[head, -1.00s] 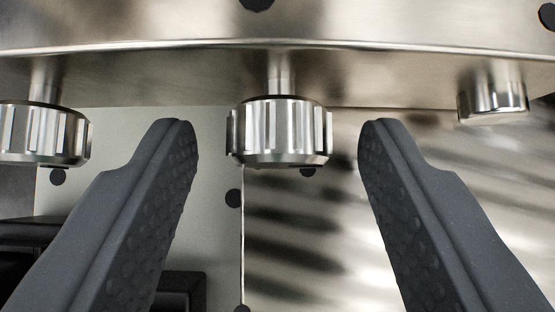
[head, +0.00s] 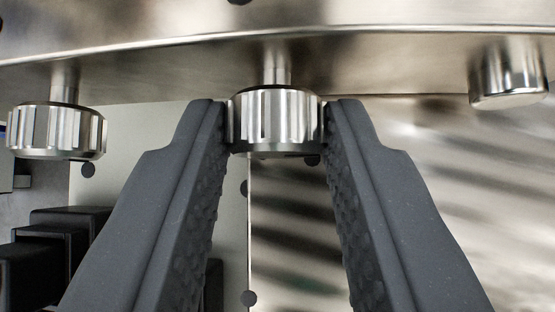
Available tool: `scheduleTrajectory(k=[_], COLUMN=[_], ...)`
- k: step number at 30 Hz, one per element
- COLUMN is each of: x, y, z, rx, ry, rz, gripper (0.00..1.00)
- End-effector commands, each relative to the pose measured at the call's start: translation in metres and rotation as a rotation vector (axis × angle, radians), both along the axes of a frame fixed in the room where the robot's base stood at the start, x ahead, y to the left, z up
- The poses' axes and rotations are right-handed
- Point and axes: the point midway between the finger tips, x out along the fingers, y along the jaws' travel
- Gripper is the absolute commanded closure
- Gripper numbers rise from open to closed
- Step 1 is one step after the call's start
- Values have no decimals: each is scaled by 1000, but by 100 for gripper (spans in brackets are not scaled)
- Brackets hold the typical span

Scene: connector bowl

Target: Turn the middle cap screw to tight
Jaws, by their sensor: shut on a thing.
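The middle cap screw (head: 276,122) is a ribbed silver knob on a short stem under a metal ledge. It is at the centre of the head view. My gripper (head: 277,112) is shut on it, with one dark grey textured finger against its left side and one against its right side. The fingertips reach to about the top edge of the knob. The outer sides of the knob are hidden behind the fingers.
A second ribbed knob (head: 57,131) hangs at the left. A smooth round metal post (head: 508,74) hangs at the right. The metal ledge (head: 392,62) runs across above them. Black blocks (head: 50,245) stand at the lower left.

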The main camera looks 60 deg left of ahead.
Motion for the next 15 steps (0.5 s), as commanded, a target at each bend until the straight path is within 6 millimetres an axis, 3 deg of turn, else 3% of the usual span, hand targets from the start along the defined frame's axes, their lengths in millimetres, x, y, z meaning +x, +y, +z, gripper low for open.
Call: scheduleTrajectory(k=[15], x=[0], y=[-2], z=[-6], rx=[132], ry=[36], rz=[-1], gripper=[96])
